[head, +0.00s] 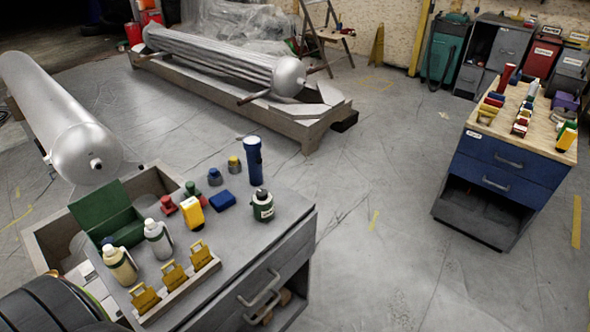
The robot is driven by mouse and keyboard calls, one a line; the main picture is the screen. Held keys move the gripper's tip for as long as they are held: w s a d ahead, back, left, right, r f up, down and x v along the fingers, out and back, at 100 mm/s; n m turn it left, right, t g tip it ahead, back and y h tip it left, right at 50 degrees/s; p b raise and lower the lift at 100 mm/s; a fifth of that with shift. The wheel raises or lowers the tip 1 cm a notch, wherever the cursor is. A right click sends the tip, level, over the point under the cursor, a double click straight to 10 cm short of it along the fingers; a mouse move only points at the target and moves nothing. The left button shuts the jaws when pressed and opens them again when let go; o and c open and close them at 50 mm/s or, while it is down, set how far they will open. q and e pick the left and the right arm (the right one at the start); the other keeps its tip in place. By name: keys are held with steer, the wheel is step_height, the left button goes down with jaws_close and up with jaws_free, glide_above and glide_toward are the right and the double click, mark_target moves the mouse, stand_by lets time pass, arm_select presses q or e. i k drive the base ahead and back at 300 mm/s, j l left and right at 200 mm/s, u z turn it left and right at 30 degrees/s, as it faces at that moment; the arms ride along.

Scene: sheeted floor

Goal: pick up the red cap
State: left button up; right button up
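A small red cap-like object (167,205) sits on the grey top of the near cabinet (285,206), at its back left. It stands just right of the open green box (108,213) and behind a grey bottle (158,239). A yellow block (192,212) and a small green and red piece (191,190) are close to its right. It is small in the picture, so its exact shape is hard to tell. Neither of my grippers shows in the head view.
Nearby stand a cream bottle (120,265), yellow padlock-like pieces in a tray (173,274), a blue block (222,199), a blue cylinder (254,160) and a dark green jar (263,205). A blue cabinet (505,165) stands right; floor between is clear.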

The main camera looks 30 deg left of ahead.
mark_target(204, 201)
steer(key=i+l+z, duration=0.15)
steer(key=i+z, duration=0.2)
steer(key=i, duration=0.2)
steer(key=i+z, duration=0.4)
steer(key=i, duration=0.15)
steer(key=i+u, duration=0.35)
steer(key=i, duration=0.2)
steer(key=i+u, duration=0.35)
steer(key=i, duration=0.2)
steer(key=i+l+u, duration=0.35)
steer(key=i, duration=0.2)
steer(key=i+j+u, duration=0.25)
steer(key=u, duration=0.2)
steer(key=i+j+u, duration=0.1)
steer(key=i+u, duration=0.8)
steer(key=i+l+u, duration=0.1)
steer(key=i+u, duration=0.15)
steer(key=u, duration=0.25)
steer(key=i+j+u, duration=0.15)
steer(key=i+u, duration=0.35)
steer(key=i+l+u, duration=0.1)
steer(key=i+u, duration=0.35)
steer(key=i+l+u, duration=0.3)
steer(key=i+u, duration=0.2)
steer(key=i, duration=0.15)
